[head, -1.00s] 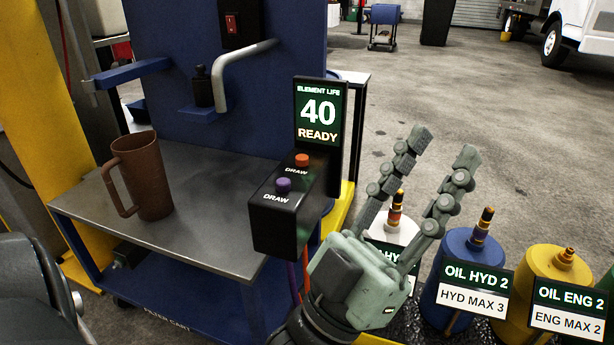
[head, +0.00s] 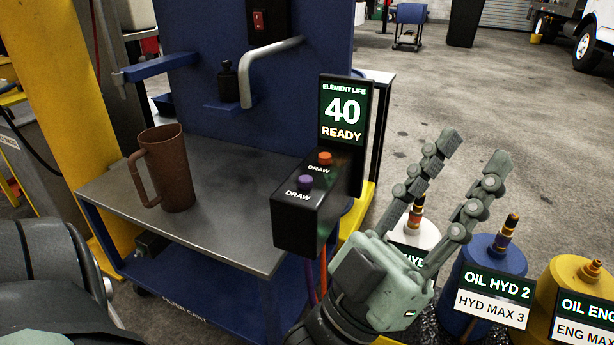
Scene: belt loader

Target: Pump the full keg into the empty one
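A blue keg (head: 488,262) reads "OIL HYD 2, HYD MAX 3". A yellow keg (head: 568,280) is cut off by the right edge, reading "OIL ENG". The black button box (head: 296,232) has an orange button (head: 325,158) and a purple button (head: 305,182), each marked "DRAW". Its display (head: 343,117) reads "ELEMENT LIFE 40 READY".
A brown mug (head: 171,172) stands on the cart's grey top (head: 232,215). A bent metal spout (head: 247,75), a small black bottle (head: 227,85) and a red switch (head: 258,20) are at the blue back panel. A yellow post (head: 60,100) rises at left. Floor beyond the kegs is open.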

